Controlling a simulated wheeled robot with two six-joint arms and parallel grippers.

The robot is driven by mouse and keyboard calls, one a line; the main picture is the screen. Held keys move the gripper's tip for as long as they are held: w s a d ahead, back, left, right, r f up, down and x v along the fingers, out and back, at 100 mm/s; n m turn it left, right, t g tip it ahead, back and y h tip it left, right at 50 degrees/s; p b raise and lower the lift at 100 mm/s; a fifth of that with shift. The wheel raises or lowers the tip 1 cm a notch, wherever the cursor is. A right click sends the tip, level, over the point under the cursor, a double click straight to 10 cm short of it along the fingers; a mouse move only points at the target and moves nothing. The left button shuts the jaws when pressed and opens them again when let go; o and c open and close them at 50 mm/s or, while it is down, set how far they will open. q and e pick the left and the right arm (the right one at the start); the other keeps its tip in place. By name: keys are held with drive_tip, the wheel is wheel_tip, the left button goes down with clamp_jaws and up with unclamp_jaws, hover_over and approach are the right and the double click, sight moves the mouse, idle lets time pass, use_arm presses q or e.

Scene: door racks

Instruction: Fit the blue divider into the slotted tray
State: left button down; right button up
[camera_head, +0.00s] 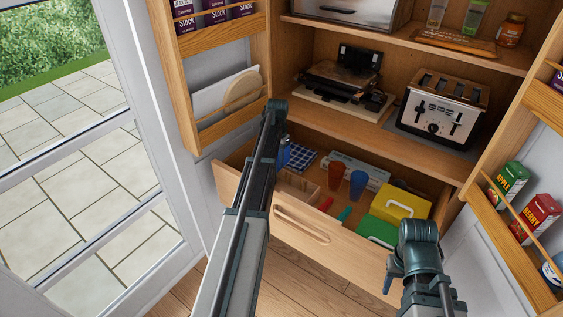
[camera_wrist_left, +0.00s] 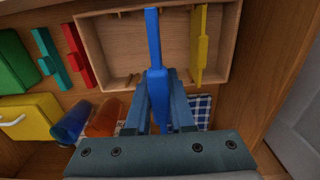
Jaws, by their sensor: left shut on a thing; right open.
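My left gripper (camera_wrist_left: 157,118) is shut on the blue divider (camera_wrist_left: 153,40) and holds it upright in the left wrist view. The wooden slotted tray (camera_wrist_left: 115,50) lies beyond it in the open drawer; the divider overlaps the tray's middle in the picture. I cannot tell whether it touches the slots. A yellow divider (camera_wrist_left: 199,45) stands at the tray's right side. In the head view my left arm hides part of the tray (camera_head: 300,186), and a bit of the blue divider (camera_head: 284,153) shows. My right gripper (camera_head: 388,284) is open, in front of the drawer's right part.
Red (camera_wrist_left: 75,55) and teal (camera_wrist_left: 50,58) dividers lie beside the tray. Door racks flank the cupboard.

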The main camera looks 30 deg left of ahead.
use_arm(q)
drive_tip(key=shift+f, duration=0.15)
wheel_tip(320, 180, down, 6)
drive_tip(key=b, duration=0.6)
drive_tip(key=shift+r, duration=0.2)
drive_tip(key=shift+f+b, duration=3.4)
drive_tip(key=shift+f, duration=0.05)
idle(0.7)
drive_tip(key=c, duration=0.7)
unclamp_jaws()
drive_tip(key=shift+r, duration=0.1)
wheel_tip(320, 180, up, 14)
drive_tip(key=p, duration=1.4)
